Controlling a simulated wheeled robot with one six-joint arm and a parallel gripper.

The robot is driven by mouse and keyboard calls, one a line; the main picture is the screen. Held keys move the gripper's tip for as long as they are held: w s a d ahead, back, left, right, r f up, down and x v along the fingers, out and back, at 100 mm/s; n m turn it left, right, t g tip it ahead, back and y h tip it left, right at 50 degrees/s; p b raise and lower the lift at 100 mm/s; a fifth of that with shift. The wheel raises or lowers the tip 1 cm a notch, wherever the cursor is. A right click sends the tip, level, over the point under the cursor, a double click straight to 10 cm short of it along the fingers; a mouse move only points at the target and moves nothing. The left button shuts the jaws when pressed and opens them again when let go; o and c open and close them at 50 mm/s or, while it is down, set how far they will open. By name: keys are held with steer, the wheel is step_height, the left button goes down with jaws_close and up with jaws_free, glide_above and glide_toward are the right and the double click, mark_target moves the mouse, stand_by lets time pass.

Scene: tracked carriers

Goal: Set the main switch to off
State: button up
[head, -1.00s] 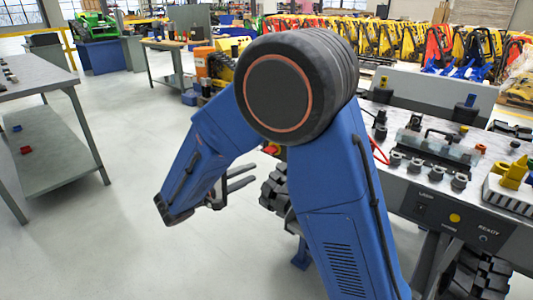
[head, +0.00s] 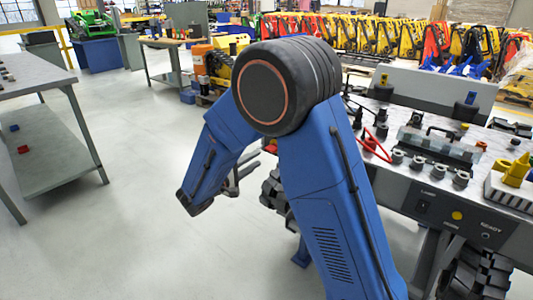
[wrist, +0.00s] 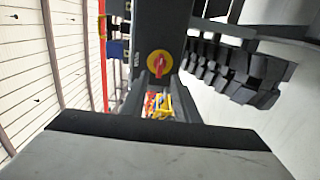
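The main switch (wrist: 159,63) is a red knob on a round yellow plate, set on the dark end face of a machine panel. In the wrist view its red handle looks roughly upright. My gripper (wrist: 162,88) points at this face, with its two fingers apart just below the switch in the picture and nothing between them. In the head view my gripper (head: 249,178) hangs beside the carrier's end, open and clear of it. A small red patch (head: 271,147) by my arm seems to be the switch, mostly hidden.
Black tracks (head: 272,190) run below the carrier's worktop, and show at the right in the wrist view (wrist: 235,75). The front panel (head: 440,211) has a lamp rocker and a yellow button. A grey bench (head: 40,88) stands at the left. The floor between is clear.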

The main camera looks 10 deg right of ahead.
mark_target(269, 151)
steer(key=x, duration=0.7)
steer(key=shift+w+d, duration=0.15)
jaws_close()
